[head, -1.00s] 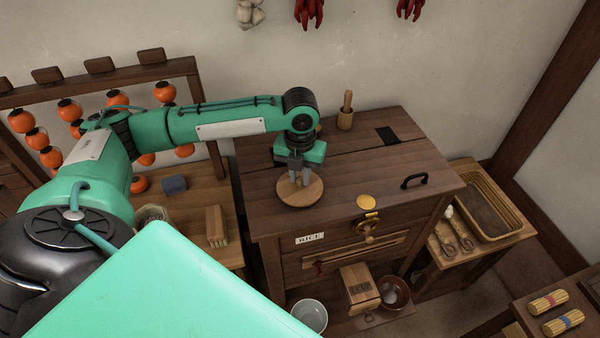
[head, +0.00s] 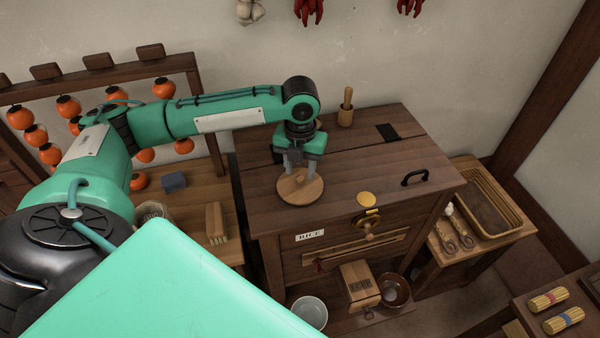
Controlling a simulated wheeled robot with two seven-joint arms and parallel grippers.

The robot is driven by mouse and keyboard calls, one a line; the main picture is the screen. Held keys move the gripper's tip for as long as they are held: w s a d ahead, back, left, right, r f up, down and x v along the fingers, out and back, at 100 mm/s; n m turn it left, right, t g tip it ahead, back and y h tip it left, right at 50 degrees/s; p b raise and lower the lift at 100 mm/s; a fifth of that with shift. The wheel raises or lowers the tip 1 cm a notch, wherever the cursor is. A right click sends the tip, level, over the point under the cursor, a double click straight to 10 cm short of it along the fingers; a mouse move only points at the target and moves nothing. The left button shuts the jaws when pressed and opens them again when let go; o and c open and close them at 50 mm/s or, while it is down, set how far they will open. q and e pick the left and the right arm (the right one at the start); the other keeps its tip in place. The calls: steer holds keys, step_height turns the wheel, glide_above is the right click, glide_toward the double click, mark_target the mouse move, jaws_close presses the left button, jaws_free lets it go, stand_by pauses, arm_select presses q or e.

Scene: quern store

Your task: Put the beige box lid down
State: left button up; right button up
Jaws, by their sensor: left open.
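A round, light-brown wooden lid (head: 301,193) with a small knob lies flat on top of the dark wooden rice chest (head: 350,165), near its front left. It is the only loose lid I see, and I take it as the beige box lid. My left gripper (head: 300,170) is right above the lid, pointing down. Its two fingers are spread apart, one on each side of the knob. I cannot tell whether the fingertips touch the lid. My right gripper is out of view.
A mortar with pestle (head: 346,110) stands at the chest's back edge, and a black handle (head: 414,178) sits at its right. A side table (head: 205,190) holds a blue-grey block and a brush. Bowls stand below.

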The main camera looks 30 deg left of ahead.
mark_target(300, 177)
arm_select(q)
step_height(300, 177, up, 10)
steer(key=b, duration=0.1)
steer(key=shift+b, duration=0.4)
